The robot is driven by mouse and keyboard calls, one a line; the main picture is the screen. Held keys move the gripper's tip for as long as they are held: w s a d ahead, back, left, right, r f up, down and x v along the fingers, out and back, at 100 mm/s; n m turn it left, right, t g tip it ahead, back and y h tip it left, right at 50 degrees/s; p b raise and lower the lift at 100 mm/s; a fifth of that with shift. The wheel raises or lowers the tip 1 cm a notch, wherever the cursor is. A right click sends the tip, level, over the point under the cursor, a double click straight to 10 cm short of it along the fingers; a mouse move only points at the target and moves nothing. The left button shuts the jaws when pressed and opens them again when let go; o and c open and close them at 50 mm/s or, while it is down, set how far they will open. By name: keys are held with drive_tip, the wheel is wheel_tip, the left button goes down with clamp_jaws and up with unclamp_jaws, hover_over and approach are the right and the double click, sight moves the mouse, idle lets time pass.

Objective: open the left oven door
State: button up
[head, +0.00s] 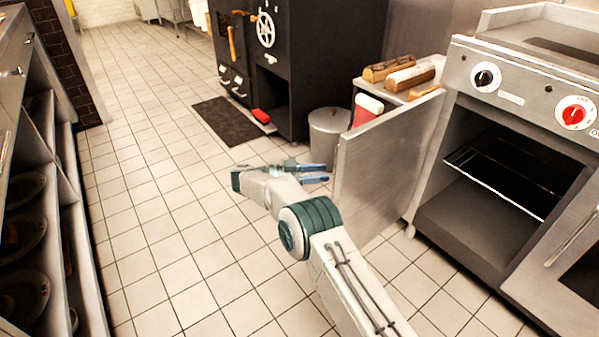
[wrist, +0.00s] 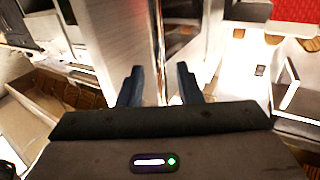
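The left oven door (head: 385,165) stands wide open, swung out from the oven front, with its plain metal face towards me in the head view. The left oven compartment (head: 500,180) is exposed, with a wire rack inside. My gripper (head: 328,173) is beside the door's free edge, on its left. In the wrist view my gripper (wrist: 160,72) has its two dark fingers apart with a gap between them. An upright shiny strip, apparently the door's edge or handle (wrist: 157,40), shows beyond that gap. I cannot tell whether the fingers touch it.
The right oven door (head: 570,260) is at the lower right. A control panel with a black knob (head: 485,77) and a red knob (head: 576,112) sits above. A grey bin (head: 327,135) stands behind the gripper. Shelving (head: 45,200) lines the left; tiled floor (head: 160,200) between is clear.

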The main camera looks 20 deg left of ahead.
drive_tip(key=v, duration=0.6)
drive_tip(key=shift+a, duration=0.3)
drive_tip(key=shift+s, duration=0.15)
